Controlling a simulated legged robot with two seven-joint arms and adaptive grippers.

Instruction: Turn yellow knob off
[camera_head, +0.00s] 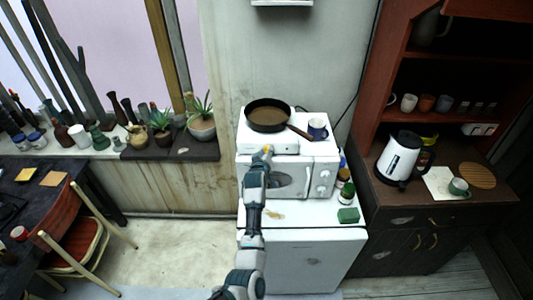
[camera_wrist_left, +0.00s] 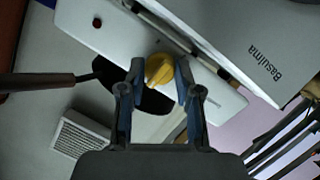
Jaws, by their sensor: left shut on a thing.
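The yellow knob (camera_head: 267,149) is on the front of the small white stove (camera_head: 285,147), which sits on top of the white microwave. My left gripper (camera_head: 263,157) reaches up to the knob and hides part of it. In the left wrist view, the yellow knob (camera_wrist_left: 158,70) sits between the two fingers of my left gripper (camera_wrist_left: 158,78), which is shut on it. A small red knob (camera_wrist_left: 97,22) shows on the same white panel. The knob's exact setting cannot be told. My right gripper is not in view.
A dark pan (camera_head: 268,117) and a blue mug (camera_head: 317,129) are on the stove. The microwave (camera_head: 318,178) is below, with a green sponge (camera_head: 348,215) and bottles nearby. A kettle (camera_head: 399,158) stands on the dark cabinet at right. Potted plants line the sill at left.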

